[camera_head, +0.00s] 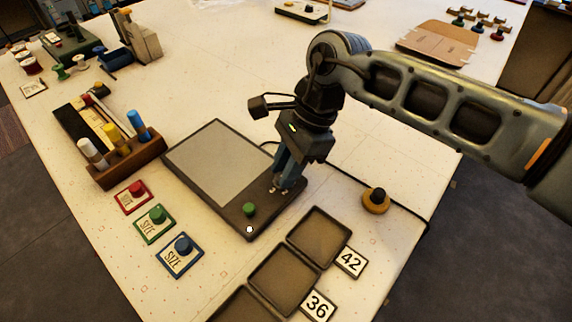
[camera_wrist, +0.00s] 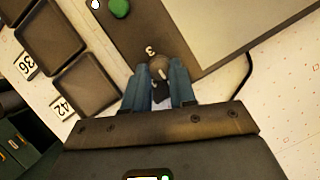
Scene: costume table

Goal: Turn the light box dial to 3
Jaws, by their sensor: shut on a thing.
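The light box (camera_head: 215,165) lies on the table, a dark slab with a pale grey panel. A green knob (camera_head: 249,210) and a small white spot sit on its near edge strip. My gripper (camera_head: 282,187) points down over the strip's right end. In the wrist view, my gripper (camera_wrist: 159,80) has its blue fingers closed around the small round dial (camera_wrist: 160,68). A pale mark shows on the dial's top. A printed "3" (camera_wrist: 150,51) shows on the box beside the dial; the fingers hide other markings.
Dark square trays (camera_head: 284,279) with cards "42" (camera_head: 351,261) and "36" (camera_head: 318,305) lie near the box. A yellow-based black knob (camera_head: 376,200) stands right of it, by a black cable. Size cards with colored knobs (camera_head: 155,222) lie left.

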